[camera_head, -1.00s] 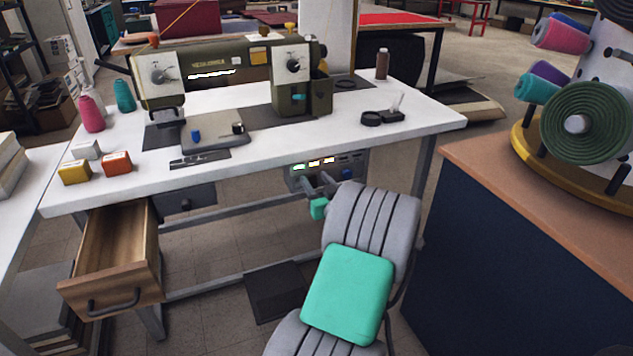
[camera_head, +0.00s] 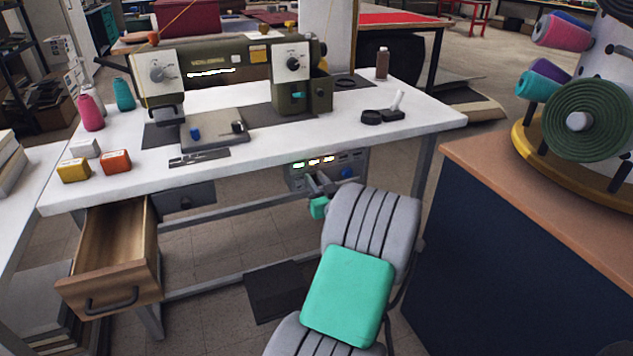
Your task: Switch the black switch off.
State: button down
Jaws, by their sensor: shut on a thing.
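A grey control box (camera_head: 359,160) hangs under the front edge of the white sewing table. Its front carries a row of small lit indicators (camera_head: 314,163) and a blue knob (camera_head: 347,173). My gripper (camera_head: 316,182) is at the box front, left of the blue knob. Its fingers are close together, shut on a small part there that they hide. I cannot make out the black switch itself or which way it is set. My grey arm with a teal cover comes up from the bottom of the view.
The white table (camera_head: 420,122) carries an olive sewing machine (camera_head: 215,62), several thread spools and small boxes. A wooden drawer (camera_head: 112,284) stands open below left. A cabinet with a wood top (camera_head: 500,180) and a thread stand is close on the right.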

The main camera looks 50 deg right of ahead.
jog(key=f+t+b, duration=0.1)
jog(key=b, duration=0.5)
jog(key=shift+s+f+h, duration=0.1)
jog(key=shift+f+h, duration=0.2)
jog(key=b, duration=0.3)
jog(key=shift+s+r+t+h+b, duration=0.1)
jog(key=shift+r+t+h+b, duration=0.2)
jog(key=shift+t+b, duration=0.1)
jog(key=shift+r, duration=0.2)
jog(key=c, duration=1.2)
grip_release()
jog(key=shift+a, duration=0.1)
jog(key=shift+f, duration=0.1)
jog(key=v, duration=0.7)
jog(key=shift+s+a+p, duration=0.15)
jog(key=shift+s+p, duration=0.2)
jog(key=shift+p, duration=0.05)
